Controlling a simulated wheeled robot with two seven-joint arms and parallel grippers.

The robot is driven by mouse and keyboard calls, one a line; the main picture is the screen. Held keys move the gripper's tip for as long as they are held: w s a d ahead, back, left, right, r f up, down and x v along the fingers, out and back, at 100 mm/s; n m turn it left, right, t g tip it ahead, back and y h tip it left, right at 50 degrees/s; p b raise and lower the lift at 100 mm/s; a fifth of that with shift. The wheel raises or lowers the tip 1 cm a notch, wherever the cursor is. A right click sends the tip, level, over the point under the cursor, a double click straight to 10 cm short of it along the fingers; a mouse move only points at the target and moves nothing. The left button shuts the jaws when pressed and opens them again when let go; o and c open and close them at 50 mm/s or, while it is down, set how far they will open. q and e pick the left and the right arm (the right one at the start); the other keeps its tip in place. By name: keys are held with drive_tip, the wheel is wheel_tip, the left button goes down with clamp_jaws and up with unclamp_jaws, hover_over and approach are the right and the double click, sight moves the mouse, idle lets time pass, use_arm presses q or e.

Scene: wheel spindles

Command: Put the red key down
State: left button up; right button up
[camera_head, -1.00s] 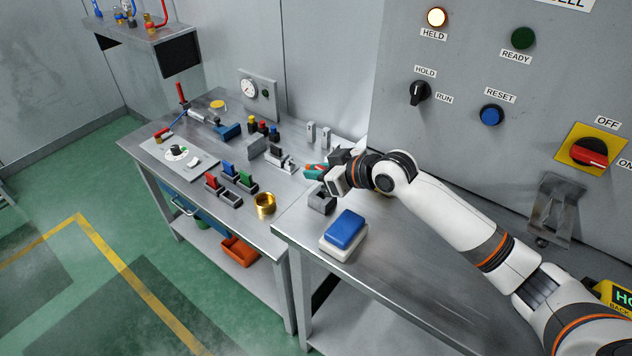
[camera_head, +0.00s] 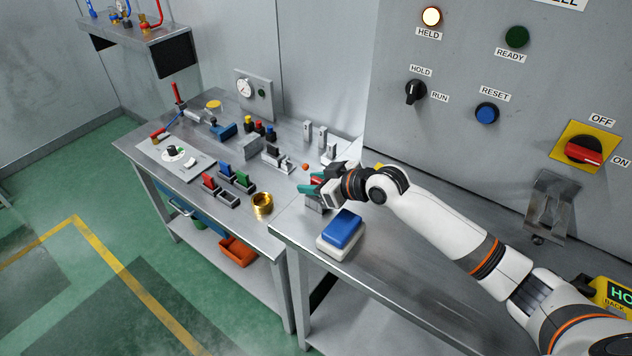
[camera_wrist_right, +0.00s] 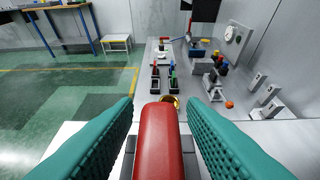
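The red key (camera_wrist_right: 160,140) stands between the two teal fingers of my right gripper in the right wrist view, with gaps on both sides. In the head view my right gripper (camera_head: 316,187) is low over a small grey holder (camera_head: 314,205) near the left end of the right-hand bench, and the key is mostly hidden by the fingers. Grey parts of the holder show beside the key in the wrist view (camera_wrist_right: 128,152); the key seems to sit in it. The right gripper is open around the key. My left gripper is not in view.
A blue-and-white block (camera_head: 342,230) is close in front of the gripper. A brass ring (camera_head: 262,204), an orange ball (camera_head: 305,167) and coloured keys in dark holders (camera_head: 229,180) are on the left bench. The control panel wall (camera_head: 460,150) rises behind my arm.

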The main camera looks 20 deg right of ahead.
drive_tip(key=shift+r, duration=0.25)
drive_tip(key=b+v, duration=0.1)
drive_tip(key=v, duration=1.1)
drive_tip(key=shift+b, duration=0.3)
drive_tip(key=shift+f, duration=0.2)
